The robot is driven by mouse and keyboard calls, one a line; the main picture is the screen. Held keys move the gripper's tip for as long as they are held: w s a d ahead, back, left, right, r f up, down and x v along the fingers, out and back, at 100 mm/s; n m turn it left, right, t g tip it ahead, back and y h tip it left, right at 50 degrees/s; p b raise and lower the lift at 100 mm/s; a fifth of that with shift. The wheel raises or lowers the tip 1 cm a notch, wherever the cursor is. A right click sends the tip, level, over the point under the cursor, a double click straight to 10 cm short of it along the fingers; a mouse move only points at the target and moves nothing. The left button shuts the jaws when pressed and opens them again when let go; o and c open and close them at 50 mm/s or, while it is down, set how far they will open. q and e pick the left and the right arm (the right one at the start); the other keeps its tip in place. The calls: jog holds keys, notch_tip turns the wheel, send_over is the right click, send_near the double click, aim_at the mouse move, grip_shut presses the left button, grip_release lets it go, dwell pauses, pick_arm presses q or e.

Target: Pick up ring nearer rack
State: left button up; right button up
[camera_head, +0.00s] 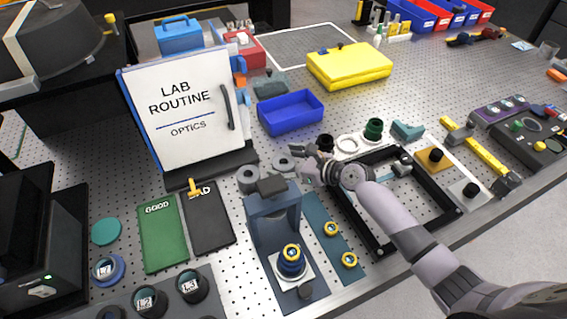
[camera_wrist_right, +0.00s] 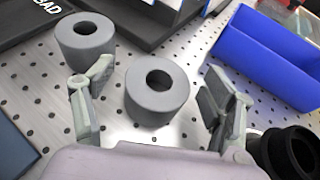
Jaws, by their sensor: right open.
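Two thick grey rings with centre holes stand on the perforated table. One ring (camera_head: 248,176) is at the left, and the other ring (camera_head: 283,162) is to its right, by my right gripper (camera_head: 298,163). In the right wrist view the left ring (camera_wrist_right: 85,40) is just beyond the left finger. The right ring (camera_wrist_right: 150,108) is between the spread fingers of my right gripper (camera_wrist_right: 158,105), slightly ahead, with a visible gap on both sides. My right gripper is open and empty. I cannot tell which fixture is the rack. My left gripper is not in view.
A blue bin (camera_head: 290,112) is behind the rings. The Lab Routine board (camera_head: 185,110) stands behind left. A blue-grey stand (camera_head: 272,225) is in front. A black frame (camera_head: 440,190) lies under my right arm. A black cylinder (camera_wrist_right: 288,152) is close to the right finger.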

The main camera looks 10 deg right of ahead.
jog(key=shift+w+a+f, duration=0.25)
jog(key=shift+w+a, duration=0.1)
jog(key=shift+w, duration=0.05)
jog(key=shift+s+d, duration=0.1)
jog(key=shift+c, duration=0.6)
jog(key=c, duration=0.9)
